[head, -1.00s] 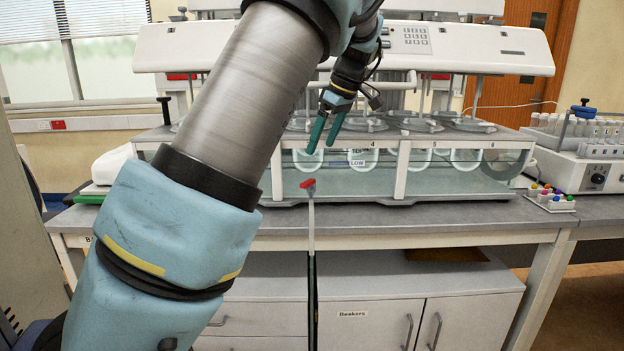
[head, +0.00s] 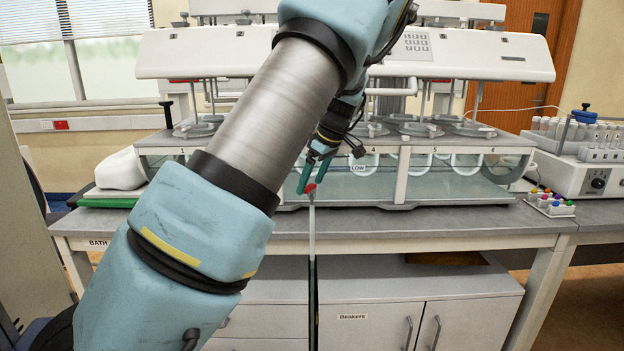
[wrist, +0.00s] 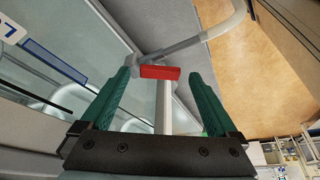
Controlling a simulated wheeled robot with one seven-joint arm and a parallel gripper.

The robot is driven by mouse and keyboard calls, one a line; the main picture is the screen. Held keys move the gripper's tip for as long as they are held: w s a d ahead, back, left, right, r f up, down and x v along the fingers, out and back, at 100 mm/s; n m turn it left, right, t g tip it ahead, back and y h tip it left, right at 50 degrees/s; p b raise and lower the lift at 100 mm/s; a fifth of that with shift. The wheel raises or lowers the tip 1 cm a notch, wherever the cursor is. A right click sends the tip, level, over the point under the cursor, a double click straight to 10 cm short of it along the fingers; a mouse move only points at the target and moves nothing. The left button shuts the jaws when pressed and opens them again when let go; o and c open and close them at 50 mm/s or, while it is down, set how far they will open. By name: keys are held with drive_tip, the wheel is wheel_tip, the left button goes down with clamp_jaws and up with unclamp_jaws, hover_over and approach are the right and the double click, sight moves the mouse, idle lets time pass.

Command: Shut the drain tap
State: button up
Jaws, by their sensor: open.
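The drain tap has a red handle (head: 310,188) at the front of the water bath, above a pale drain tube (head: 312,230) that hangs down past the bench edge. In the wrist view the red handle (wrist: 160,72) lies crosswise between the tips of my gripper (wrist: 163,82), with a grey tap body at its left end. My gripper (head: 314,175) is open, its two green fingers pointing down at the tap in the head view. No grip on the handle shows. Part of the tap is hidden behind the fingers in the head view.
The glass-walled water bath (head: 400,205) with several vessels stands behind the tap. A rack of coloured caps (head: 550,203) and a tube rack (head: 590,130) stand at the right. The bench front (head: 440,222) is clear.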

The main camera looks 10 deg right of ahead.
drive_tip(key=c, duration=1.4)
drive_tip(key=shift+a, duration=0.1)
drive_tip(key=m+b, duration=0.1)
drive_tip(key=m, duration=0.1)
drive_tip(key=m+h+b, duration=0.1)
drive_tip(key=m+t, duration=0.1)
drive_tip(key=m, duration=0.1)
drive_tip(key=shift+w+a+f+m+h+b, duration=0.1)
drive_tip(key=shift+w+a+m+h+b, duration=0.1)
drive_tip(key=shift+a+m+h+b, duration=0.15)
drive_tip(key=m, duration=0.1)
drive_tip(key=m+h+b, duration=0.1)
drive_tip(key=m, duration=0.1)
drive_tip(key=m+h+b, duration=0.1)
drive_tip(key=m, duration=0.1)
drive_tip(key=shift+w+a, duration=0.25)
drive_tip(key=shift+w, duration=0.1)
drive_tip(key=shift+m+h, duration=0.25)
drive_tip(key=shift+m, duration=0.1)
drive_tip(key=o, duration=1.4)
